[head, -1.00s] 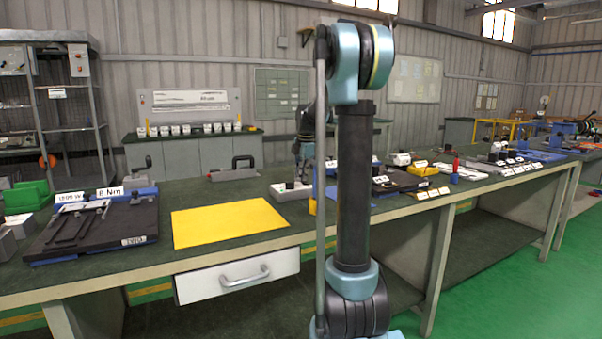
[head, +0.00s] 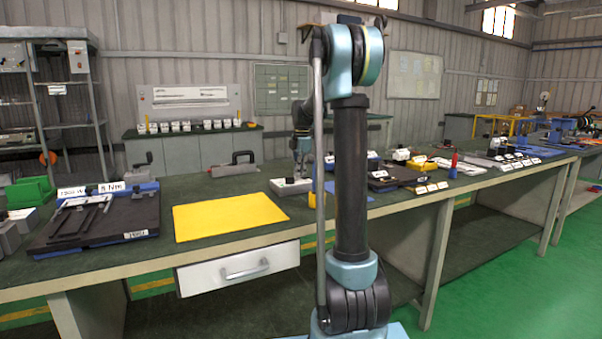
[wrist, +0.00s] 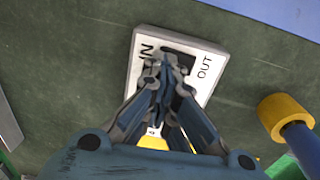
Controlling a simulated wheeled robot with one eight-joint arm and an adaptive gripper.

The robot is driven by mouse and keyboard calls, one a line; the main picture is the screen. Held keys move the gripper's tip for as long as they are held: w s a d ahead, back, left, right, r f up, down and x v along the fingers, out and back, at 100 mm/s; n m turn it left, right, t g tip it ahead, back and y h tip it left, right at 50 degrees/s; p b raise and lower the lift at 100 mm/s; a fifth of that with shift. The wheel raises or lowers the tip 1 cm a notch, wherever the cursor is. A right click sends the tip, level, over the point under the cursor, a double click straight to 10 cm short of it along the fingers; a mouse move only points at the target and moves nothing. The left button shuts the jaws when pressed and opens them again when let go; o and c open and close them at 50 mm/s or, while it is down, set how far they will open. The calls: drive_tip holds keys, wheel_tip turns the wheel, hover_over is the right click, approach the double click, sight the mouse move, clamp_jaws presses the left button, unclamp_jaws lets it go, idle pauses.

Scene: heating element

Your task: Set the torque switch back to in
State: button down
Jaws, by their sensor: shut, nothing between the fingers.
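The torque switch is a white plate (wrist: 213,54) marked IN on its left and OUT on its right in the wrist view, with a dark part in the middle. It also shows as a small white block (head: 283,187) on the bench in the head view. My gripper (wrist: 171,66) is shut and empty, with its fingertips over the middle of the plate. The fingers hide much of the dark part, so I cannot tell the lever's position or whether they touch it. In the head view my gripper is small and above the block, partly behind my arm.
A yellow cylinder (wrist: 285,113) with a blue part lies right of the plate. A blue surface (wrist: 284,12) is at the upper right. A yellow mat (head: 230,216) lies left of the switch on the bench, and a fixture with a dark top (head: 97,225) stands farther left.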

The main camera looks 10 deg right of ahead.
drive_tip(key=shift+s+a+f, duration=0.1)
drive_tip(key=shift+a+f, duration=0.05)
drive_tip(key=shift+f, duration=0.05)
